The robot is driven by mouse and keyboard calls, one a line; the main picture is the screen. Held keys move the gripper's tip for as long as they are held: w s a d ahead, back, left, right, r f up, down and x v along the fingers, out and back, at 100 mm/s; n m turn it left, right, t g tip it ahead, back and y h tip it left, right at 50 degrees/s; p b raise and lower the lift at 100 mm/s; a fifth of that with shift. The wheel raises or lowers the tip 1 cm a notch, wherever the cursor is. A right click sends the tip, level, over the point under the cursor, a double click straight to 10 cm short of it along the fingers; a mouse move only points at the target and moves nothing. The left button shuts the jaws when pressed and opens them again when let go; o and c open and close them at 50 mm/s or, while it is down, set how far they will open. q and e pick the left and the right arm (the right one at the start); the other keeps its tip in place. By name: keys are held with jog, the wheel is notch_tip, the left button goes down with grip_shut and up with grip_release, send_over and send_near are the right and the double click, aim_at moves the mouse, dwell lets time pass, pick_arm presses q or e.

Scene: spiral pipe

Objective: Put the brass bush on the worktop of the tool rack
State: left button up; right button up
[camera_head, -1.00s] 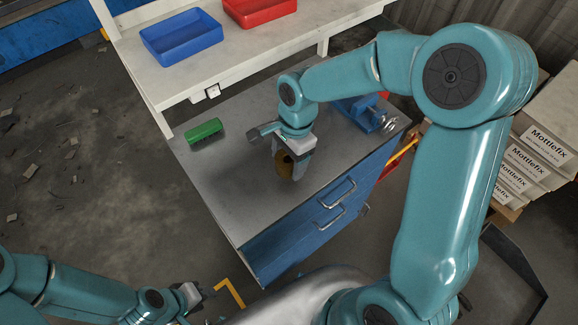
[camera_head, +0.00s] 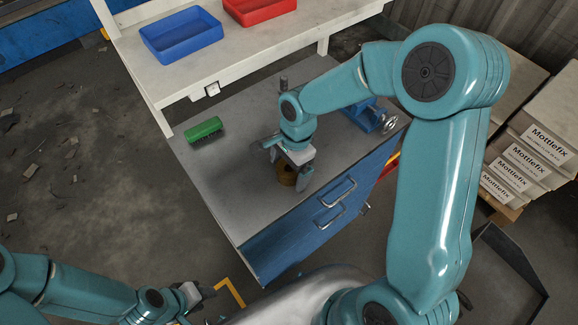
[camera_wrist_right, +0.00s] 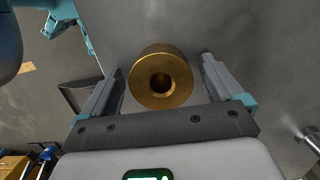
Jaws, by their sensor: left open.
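The brass bush (camera_head: 286,175) is on the grey worktop (camera_head: 225,170) of the blue-drawered cabinet, near its front edge. My right gripper (camera_head: 291,170) is over it from above. In the right wrist view, the bush (camera_wrist_right: 160,82) lies between the two fingers of the right gripper (camera_wrist_right: 163,75), with a narrow gap on each side, so the jaws look open; its round face and dark bore face the camera. My left gripper (camera_head: 204,292) is open and empty, low at the left, away from the cabinet.
A green brush-like block (camera_head: 204,129) lies at the worktop's left edge, and a blue vise (camera_head: 366,115) is at the right. A white shelf behind bears a blue tray (camera_head: 180,36) and a red tray (camera_head: 259,10). White boxes (camera_head: 520,165) stand at the right.

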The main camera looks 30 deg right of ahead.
jog(key=shift+w+r+p, duration=0.1)
jog(key=shift+r+p, duration=0.2)
notch_tip(320, 180, up, 12)
jog(key=d, duration=0.1)
jog(key=shift+d+f, duration=0.25)
jog(key=shift+d, duration=0.15)
jog(key=shift+w, duration=0.1)
